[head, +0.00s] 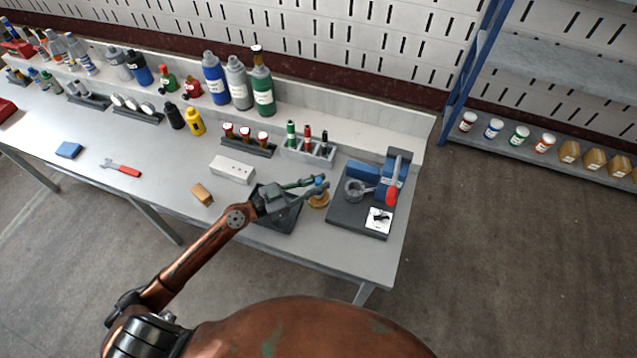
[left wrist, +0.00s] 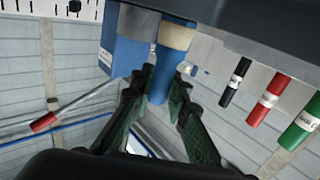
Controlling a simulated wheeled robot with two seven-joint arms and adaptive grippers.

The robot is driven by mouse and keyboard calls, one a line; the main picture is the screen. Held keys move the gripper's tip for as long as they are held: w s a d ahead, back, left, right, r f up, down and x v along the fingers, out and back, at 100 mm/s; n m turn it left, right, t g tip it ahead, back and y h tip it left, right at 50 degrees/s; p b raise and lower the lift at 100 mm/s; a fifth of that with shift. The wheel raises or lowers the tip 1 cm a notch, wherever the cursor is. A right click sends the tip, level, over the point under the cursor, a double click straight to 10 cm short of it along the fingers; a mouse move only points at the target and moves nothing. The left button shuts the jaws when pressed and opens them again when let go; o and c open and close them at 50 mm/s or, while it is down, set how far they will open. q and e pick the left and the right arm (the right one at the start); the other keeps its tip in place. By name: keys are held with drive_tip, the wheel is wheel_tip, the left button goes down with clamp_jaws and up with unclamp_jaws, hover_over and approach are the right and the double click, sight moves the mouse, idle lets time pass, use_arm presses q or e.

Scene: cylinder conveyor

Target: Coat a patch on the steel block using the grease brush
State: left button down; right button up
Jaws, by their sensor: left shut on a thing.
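My left gripper (head: 318,183) is shut on a blue-handled brush (left wrist: 160,85), which stands roughly upright between the fingers. The blue handle top (head: 319,180) also shows in the head view. A tan part (left wrist: 176,37) shows at the handle's far end; I cannot tell whether it is bristles or something behind. An amber round thing (head: 318,201) sits directly below the gripper in the head view. A pale grey block with small holes (head: 232,169) lies left of the gripper; I cannot tell whether it is the steel block. My right gripper is out of view.
A rack (head: 308,152) with green, red and black handles stands behind the gripper. A dark base (head: 345,213) with a blue device (head: 392,172) and red-tipped lever (head: 391,195) is to the right. A dark pad (head: 275,218) lies under my forearm. Bottles line the back.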

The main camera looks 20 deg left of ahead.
use_arm(q)
drive_tip(key=shift+s+f+b, duration=0.15)
drive_tip(key=shift+f+b, duration=0.25)
drive_tip(key=shift+f, duration=0.15)
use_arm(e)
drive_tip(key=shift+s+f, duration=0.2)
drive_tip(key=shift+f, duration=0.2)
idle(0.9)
use_arm(q)
drive_tip(key=shift+d+r, duration=0.1)
drive_tip(key=shift+r+p, duration=2.25)
drive_tip(key=shift+r, duration=1.6)
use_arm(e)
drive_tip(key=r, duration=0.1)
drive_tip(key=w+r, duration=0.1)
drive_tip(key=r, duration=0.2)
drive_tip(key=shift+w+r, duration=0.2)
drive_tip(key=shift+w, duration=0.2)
